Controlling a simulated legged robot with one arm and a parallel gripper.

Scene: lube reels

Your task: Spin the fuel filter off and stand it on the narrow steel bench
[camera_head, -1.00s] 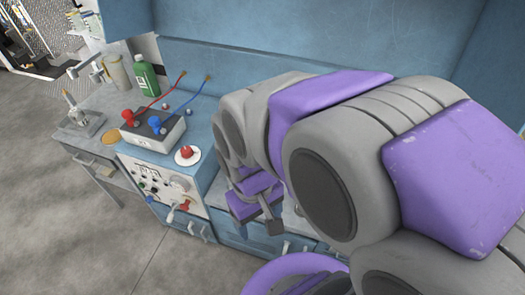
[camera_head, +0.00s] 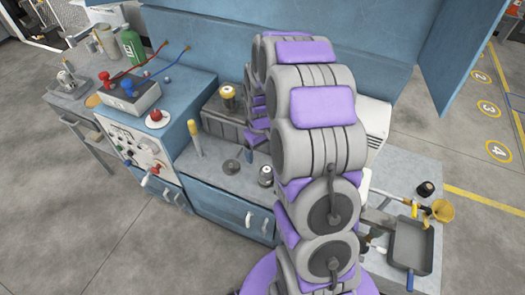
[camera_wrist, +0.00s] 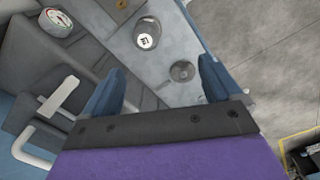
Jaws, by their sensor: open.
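My gripper (camera_wrist: 160,82) is open in the wrist view, its two blue fingers apart with nothing between them. Beyond the fingers, a small dark-rimmed canister with a pale marked top (camera_wrist: 147,33) and a flat dark disc (camera_wrist: 182,72) are on the blue-grey worktop. In the head view they appear as the canister (camera_head: 265,175) and the disc (camera_head: 232,166). A dark cylinder with a tan top (camera_head: 229,93) stands on a grey block. I cannot tell which is the fuel filter. A grey steel bench (camera_head: 62,97) is at far left. My arm hides the gripper's fingers in the head view.
A blue cabinet with a control panel (camera_head: 130,148) carries a box with red and blue terminals (camera_head: 128,98). A yellow-topped cylinder (camera_head: 196,140) stands on the worktop. At right are a dark tray (camera_head: 410,248), a yellow funnel (camera_head: 441,211) and a black-topped container (camera_head: 425,189). A gauge (camera_wrist: 55,20) shows in the wrist view.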

